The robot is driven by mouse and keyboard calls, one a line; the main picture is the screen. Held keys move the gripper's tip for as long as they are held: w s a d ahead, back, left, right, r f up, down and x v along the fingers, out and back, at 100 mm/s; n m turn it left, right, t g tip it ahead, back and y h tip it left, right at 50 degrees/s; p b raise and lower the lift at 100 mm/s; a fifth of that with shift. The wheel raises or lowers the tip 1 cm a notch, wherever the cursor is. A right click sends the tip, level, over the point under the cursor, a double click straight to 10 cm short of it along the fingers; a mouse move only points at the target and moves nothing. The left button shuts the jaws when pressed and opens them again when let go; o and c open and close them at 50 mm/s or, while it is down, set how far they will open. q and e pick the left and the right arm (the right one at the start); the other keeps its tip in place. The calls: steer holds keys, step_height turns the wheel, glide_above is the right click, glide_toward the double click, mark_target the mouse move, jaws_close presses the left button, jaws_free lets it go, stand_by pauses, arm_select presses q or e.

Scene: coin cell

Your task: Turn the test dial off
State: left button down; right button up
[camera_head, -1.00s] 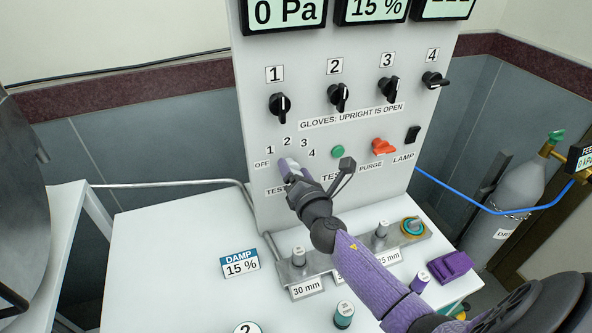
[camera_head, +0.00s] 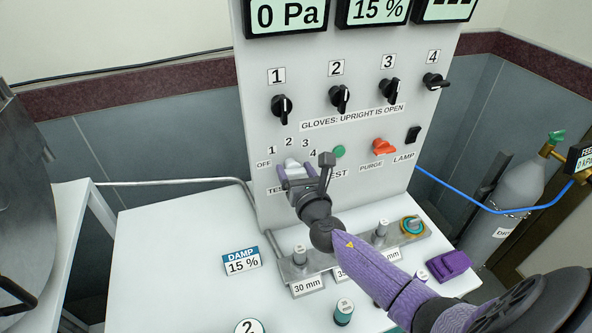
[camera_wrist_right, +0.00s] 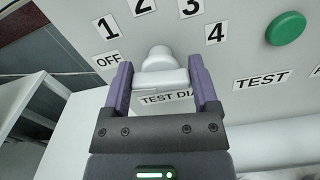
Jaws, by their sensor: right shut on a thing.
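The test dial is a pale grey-white knob (camera_head: 292,165) low on the white panel, ringed by the labels OFF, 1, 2, 3 and 4. My right gripper (camera_head: 296,174) has its purple fingers on either side of the dial. In the right wrist view the dial (camera_wrist_right: 160,58) sits between the two fingertips of the right gripper (camera_wrist_right: 160,80), shut on it. The OFF label (camera_wrist_right: 107,61) is left of the dial there, and 4 is right. I cannot tell which label the dial points to. My left gripper is not in view.
A green TEST button (camera_head: 339,151) is just right of my right gripper. An orange PURGE handle (camera_head: 383,147) and a black LAMP switch (camera_head: 413,134) are farther right. Black glove knobs (camera_head: 282,109) are above. A block with posts (camera_head: 300,262) stands below on the white bench (camera_head: 180,270).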

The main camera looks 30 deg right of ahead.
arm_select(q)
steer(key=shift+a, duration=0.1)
arm_select(e)
steer(key=o, duration=0.9)
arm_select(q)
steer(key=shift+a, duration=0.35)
arm_select(e)
steer(key=shift+o, duration=1.1)
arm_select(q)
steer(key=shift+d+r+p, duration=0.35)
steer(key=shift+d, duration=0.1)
arm_select(e)
steer(key=v, duration=1)
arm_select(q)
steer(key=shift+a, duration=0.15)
